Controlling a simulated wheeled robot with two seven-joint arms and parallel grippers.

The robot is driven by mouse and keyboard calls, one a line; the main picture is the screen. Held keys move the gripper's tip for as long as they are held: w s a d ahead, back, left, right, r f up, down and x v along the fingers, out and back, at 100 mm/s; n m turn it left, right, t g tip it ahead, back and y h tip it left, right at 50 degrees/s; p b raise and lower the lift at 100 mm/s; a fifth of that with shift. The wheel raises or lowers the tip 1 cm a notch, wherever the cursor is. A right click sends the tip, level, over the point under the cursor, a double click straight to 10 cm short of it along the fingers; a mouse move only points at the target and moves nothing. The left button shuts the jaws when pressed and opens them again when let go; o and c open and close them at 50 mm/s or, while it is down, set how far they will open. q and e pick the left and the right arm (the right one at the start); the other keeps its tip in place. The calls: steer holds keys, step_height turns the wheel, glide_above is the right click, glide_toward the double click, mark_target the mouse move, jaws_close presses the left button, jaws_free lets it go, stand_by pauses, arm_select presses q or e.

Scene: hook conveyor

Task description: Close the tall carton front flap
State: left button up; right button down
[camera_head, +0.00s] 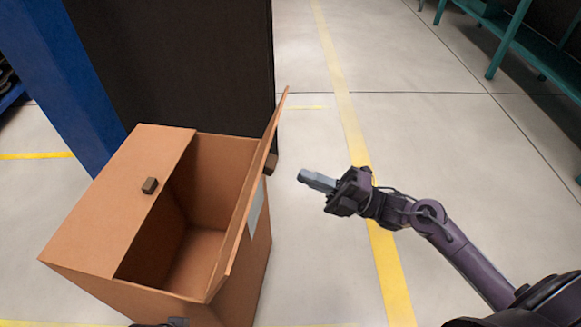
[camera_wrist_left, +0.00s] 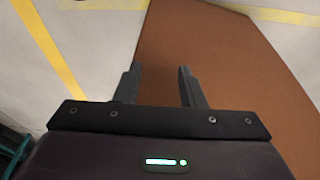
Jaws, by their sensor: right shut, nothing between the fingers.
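The tall brown carton (camera_head: 255,285) stands at the left of the head view with its top partly open. Its left flap (camera_head: 130,190) lies over the opening and bears a small dark block. Its right flap (camera_head: 250,195) stands up, tilted outward. I cannot make out a front flap at the near edge. My right gripper (camera_head: 315,180) is shut and empty, right of the carton and apart from it. My left gripper (camera_wrist_left: 160,86) is open in the left wrist view, its fingers in front of a brown carton panel (camera_wrist_left: 215,50); contact is unclear.
A dark panel (camera_head: 175,65) and a blue post (camera_head: 60,80) stand behind the carton. A teal bench frame (camera_head: 508,40) is at the upper right. The floor right of the carton is clear, with yellow lines.

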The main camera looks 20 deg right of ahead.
steer(key=shift+x, duration=2.35)
steer(key=shift+r, duration=0.1)
